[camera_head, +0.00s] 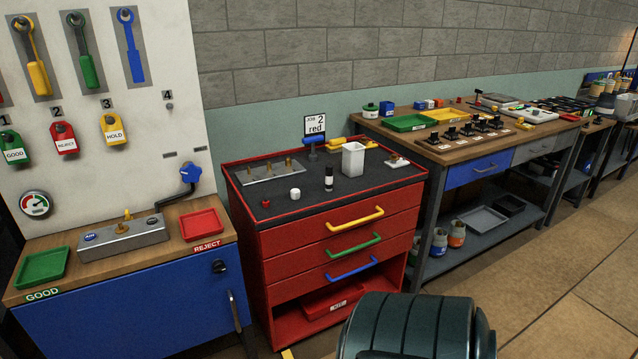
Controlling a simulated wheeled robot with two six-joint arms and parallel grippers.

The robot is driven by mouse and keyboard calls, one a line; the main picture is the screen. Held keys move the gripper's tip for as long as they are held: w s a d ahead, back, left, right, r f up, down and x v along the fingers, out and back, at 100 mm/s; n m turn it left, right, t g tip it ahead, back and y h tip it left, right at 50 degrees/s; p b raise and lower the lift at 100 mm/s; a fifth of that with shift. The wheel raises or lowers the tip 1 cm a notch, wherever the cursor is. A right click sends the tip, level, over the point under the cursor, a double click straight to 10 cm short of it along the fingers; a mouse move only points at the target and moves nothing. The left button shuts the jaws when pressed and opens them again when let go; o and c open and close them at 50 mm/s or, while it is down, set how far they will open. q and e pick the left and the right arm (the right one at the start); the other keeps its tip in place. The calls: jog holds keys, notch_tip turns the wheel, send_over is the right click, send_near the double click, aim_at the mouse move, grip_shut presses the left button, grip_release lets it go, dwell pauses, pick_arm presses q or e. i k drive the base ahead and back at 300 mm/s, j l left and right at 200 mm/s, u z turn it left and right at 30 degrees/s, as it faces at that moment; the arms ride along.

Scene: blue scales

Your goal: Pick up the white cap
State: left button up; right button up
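A small white cap (295,194) sits on the dark top of the red drawer cabinet (285,240), toward its front left. A small red piece (266,203) lies to its left, near the cabinet's front left corner. A black and white upright cylinder (329,178) stands to its right, apart from it. Neither of my grippers shows in the head view. A dark teal rounded part, which looks like my own arm, fills the bottom right of centre and hides some floor.
A metal plate with brass pegs (268,172) lies behind the cap. A white square cup (353,159) and a sign reading "2 red" (315,125) stand further back. The blue bench (140,300) at left holds green (42,267) and red (202,225) trays. Floor at right is clear.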

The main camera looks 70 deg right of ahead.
aim_at(295, 193)
jog(key=z, duration=2)
jog(key=i+j+u, duration=0.3)
jog(key=i+u, duration=0.15)
jog(key=i, duration=0.2)
